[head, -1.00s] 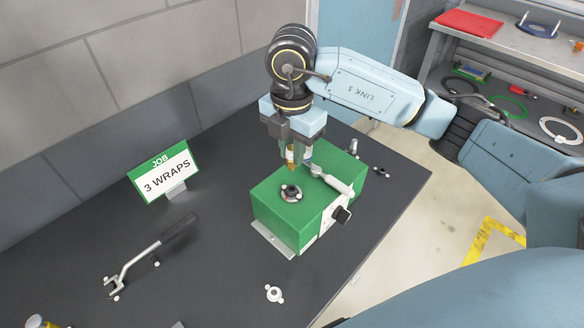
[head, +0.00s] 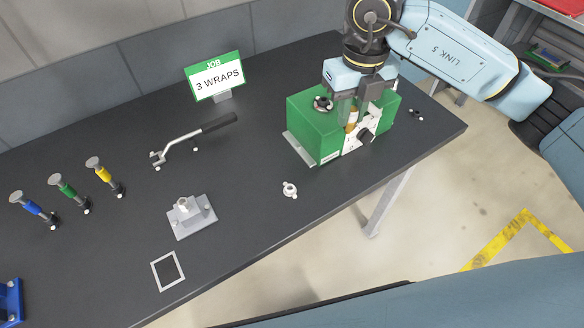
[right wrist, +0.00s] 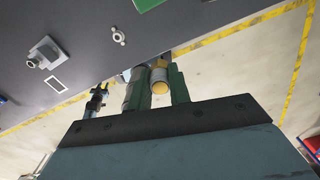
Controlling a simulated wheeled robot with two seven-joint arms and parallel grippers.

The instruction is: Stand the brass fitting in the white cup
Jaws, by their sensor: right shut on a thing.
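The white cup (head: 289,189) is a small round piece with two lugs, lying on the dark bench in front of the green box and empty. It also shows in the right wrist view (right wrist: 118,36). My right gripper (head: 357,117) is shut on the brass fitting (head: 352,118), in front of the green box and right of the cup, well apart from it. In the right wrist view the fitting (right wrist: 159,82) sits between the fingers, its round end facing the camera. My left gripper is not in view.
The green box (head: 312,128) with a black collar on top stands close behind my gripper. A lever tool (head: 195,140), a grey block (head: 192,218) and several coloured-handled tools lie further left. The bench around the cup is clear; its front edge is near.

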